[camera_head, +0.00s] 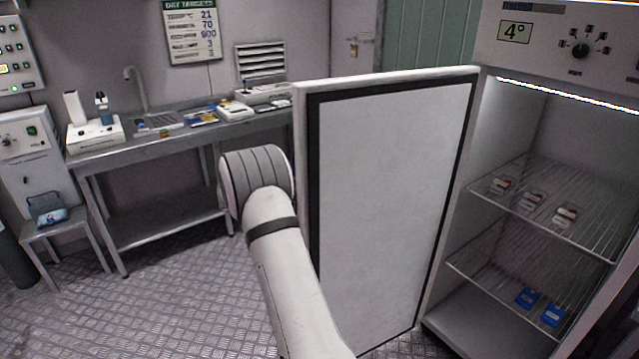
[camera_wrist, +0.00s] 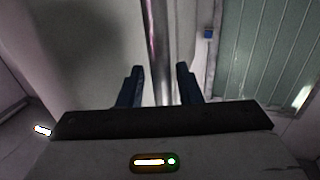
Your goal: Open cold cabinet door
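The cold cabinet door (camera_head: 385,190) stands wide open, with its white inner panel and dark seal facing the head camera. The cold cabinet (camera_head: 515,120) is open at the right, its lit inside showing. In the head view my arm reaches along the door's left edge, and the door hides my gripper. In the wrist view my gripper (camera_wrist: 160,72) has its two dark blue fingers apart. A vertical metal bar, apparently the door handle (camera_wrist: 160,35), runs between them, with a gap on each side. I cannot tell how deep it sits between the fingers.
Wire shelves (camera_head: 560,215) in the cabinet hold small red-and-white packs (camera_head: 533,199) and blue packs (camera_head: 527,297). A steel bench (camera_head: 150,148) with instruments stands along the back wall. A small stool (camera_head: 65,238) is at the left. The floor (camera_head: 180,300) between is clear.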

